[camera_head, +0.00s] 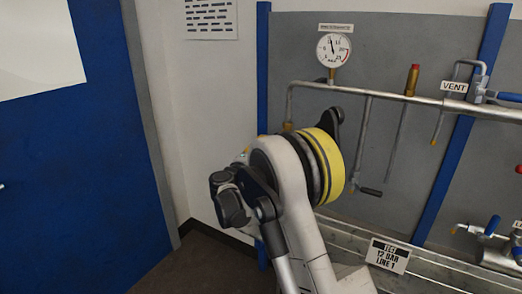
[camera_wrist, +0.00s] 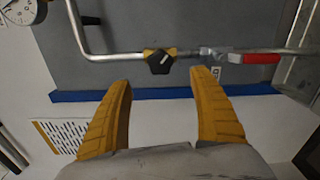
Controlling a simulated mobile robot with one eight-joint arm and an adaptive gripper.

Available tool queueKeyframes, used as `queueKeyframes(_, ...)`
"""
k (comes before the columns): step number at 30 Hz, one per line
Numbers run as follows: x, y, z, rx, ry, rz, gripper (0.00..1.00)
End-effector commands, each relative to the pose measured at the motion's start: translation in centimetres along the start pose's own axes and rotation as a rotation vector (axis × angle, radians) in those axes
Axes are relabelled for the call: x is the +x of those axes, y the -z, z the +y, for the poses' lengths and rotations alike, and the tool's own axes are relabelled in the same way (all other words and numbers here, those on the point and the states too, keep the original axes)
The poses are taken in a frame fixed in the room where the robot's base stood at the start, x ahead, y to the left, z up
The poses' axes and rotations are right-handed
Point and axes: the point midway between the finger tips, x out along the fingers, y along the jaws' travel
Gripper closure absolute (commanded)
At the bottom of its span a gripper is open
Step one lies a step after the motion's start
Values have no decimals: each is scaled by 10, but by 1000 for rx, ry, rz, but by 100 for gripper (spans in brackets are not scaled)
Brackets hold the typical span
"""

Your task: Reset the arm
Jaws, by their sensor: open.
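My gripper (camera_wrist: 160,78) shows in the wrist view with its two yellow ribbed fingers wide apart and nothing between them. A pipe fitting with a black knob and yellow body (camera_wrist: 159,61) lies just beyond the fingertips in the picture, seemingly apart from them. In the head view my arm rises from the bottom centre, bent, in front of the pipe panel. The gripper itself cannot be made out there.
A pressure gauge (camera_head: 333,50) stands on a horizontal pipe (camera_head: 430,100) across the grey panel. A VENT tag (camera_head: 454,87) and blue-handled valve (camera_head: 508,97) are at right. A blue door (camera_head: 70,150) is at left. A red handle (camera_wrist: 262,58) shows in the wrist view.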

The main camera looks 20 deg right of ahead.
Motion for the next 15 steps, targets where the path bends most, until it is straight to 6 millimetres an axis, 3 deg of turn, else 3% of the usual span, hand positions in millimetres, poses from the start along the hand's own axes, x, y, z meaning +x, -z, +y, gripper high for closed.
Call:
queueKeyframes(8,-3,-7,4,22,27,3,28)
queueKeyframes(11,-12,-25,12,79,100,10,28)
queueKeyframes(15,-44,-66,21,217,268,26,28)
